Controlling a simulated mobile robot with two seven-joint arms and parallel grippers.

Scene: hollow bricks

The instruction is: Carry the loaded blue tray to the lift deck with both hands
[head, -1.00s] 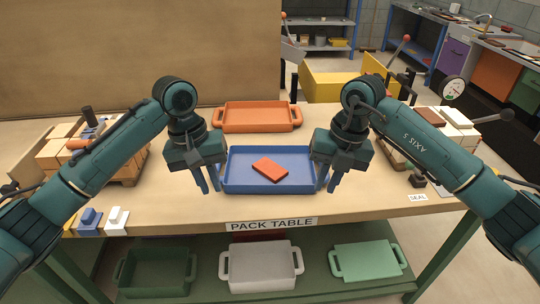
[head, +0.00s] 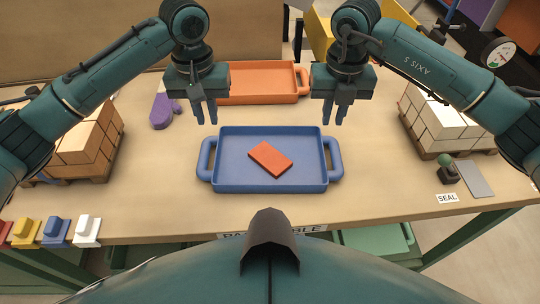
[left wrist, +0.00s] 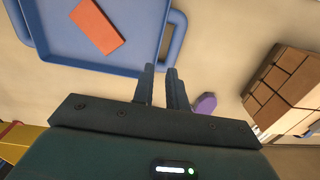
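The blue tray (head: 228,178) rests flat on the pack table, a loop handle at each short end, with one orange-red brick (head: 270,158) lying inside. My left gripper (head: 205,114) hangs beyond the tray's far left corner, its fingers slightly apart and empty. My right gripper (head: 334,114) hangs beyond the far right corner, also slightly apart and empty. Neither is around a handle. In the left wrist view, my left fingers (left wrist: 163,84) show a gap, with the blue tray (left wrist: 65,35) and its brick (left wrist: 97,27) off to the upper left.
An orange tray (head: 262,85) sits behind the blue one. Pallets of bricks stand at left (head: 88,150) and right (head: 447,125). A purple object (head: 161,110) lies near my left gripper. Coloured blocks (head: 58,230) line the front left edge. A stamp (head: 447,172) stands front right.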

